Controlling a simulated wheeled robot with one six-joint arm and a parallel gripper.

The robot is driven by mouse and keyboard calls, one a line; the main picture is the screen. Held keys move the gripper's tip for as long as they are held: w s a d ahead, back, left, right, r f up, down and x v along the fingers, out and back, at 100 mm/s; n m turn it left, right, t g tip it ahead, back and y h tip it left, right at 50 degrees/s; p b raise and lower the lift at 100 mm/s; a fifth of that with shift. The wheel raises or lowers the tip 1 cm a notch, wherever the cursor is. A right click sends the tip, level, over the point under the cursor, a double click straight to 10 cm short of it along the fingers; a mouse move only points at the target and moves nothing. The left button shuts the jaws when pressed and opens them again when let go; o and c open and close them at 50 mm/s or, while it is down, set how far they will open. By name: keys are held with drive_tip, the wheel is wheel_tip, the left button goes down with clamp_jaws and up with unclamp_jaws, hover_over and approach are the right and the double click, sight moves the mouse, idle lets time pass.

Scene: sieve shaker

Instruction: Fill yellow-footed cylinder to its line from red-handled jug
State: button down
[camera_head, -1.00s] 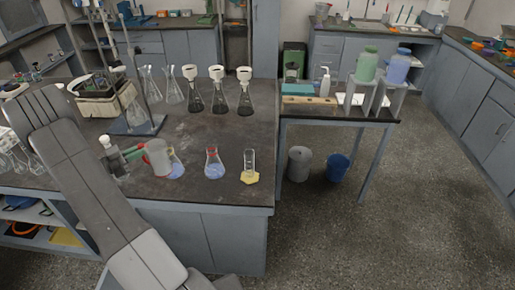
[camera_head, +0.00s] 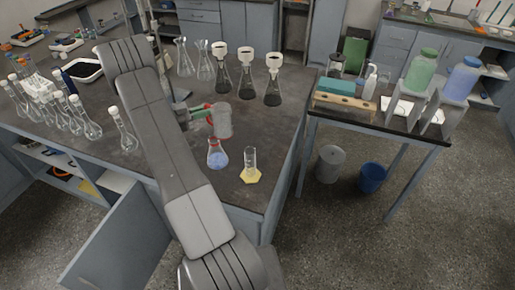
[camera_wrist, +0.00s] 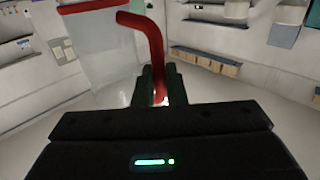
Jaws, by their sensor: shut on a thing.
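My gripper (camera_head: 198,113) is shut on the red handle (camera_wrist: 152,42) of a clear jug (camera_head: 222,121), which it holds above the bench, behind the red-collared flask in the head view. The jug looks about upright; its clear wall (camera_wrist: 98,48) fills the upper left of the wrist view. I cannot make out any liquid in it. The yellow-footed cylinder (camera_head: 250,163) stands upright near the bench's front right edge, to the right of and nearer than the jug, and apart from it. Its line and any level inside are too small to read.
A flask with blue liquid and a red collar (camera_head: 217,156) stands just left of the cylinder. Several dark flasks with white funnels (camera_head: 246,75) stand behind the jug. Several stoppered flasks (camera_head: 85,120) stand at left. The bench (camera_head: 283,135) is clear right of the cylinder.

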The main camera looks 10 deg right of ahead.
sight(214, 117)
drive_tip(key=shift+a, duration=0.1)
drive_tip(key=shift+s+d+r+m+y, duration=0.3)
drive_tip(key=shift+s+d+m+y, duration=0.15)
drive_tip(key=shift+m, duration=0.15)
drive_tip(key=shift+s+d+r+m+y, duration=0.25)
drive_tip(key=shift+s+d+m+y, duration=0.15)
drive_tip(key=shift+m, duration=0.2)
drive_tip(key=shift+s+d+r+m+t+y, duration=0.25)
drive_tip(key=shift+s+d+m+t+y, duration=0.05)
drive_tip(key=shift+s+d+m+y, duration=0.55)
drive_tip(key=shift+s+d+f+m, duration=0.3)
drive_tip(key=shift+s+f+m, duration=0.05)
drive_tip(key=shift+s+f, duration=0.15)
drive_tip(key=shift+s+d+f+y+b, duration=0.15)
drive_tip(key=shift+f+y+b, duration=0.2)
drive_tip(key=shift+b, duration=0.3)
drive_tip(key=shift+s+d+m, duration=0.15)
drive_tip(key=shift+s+m, duration=0.05)
drive_tip(key=shift+m, duration=0.1)
drive_tip(key=shift+s+d+r+m+t+y+b, duration=0.1)
drive_tip(key=shift+s+d+m+t+y+b, duration=0.3)
drive_tip(key=shift+b, duration=0.65)
drive_tip(key=shift+r, duration=0.2)
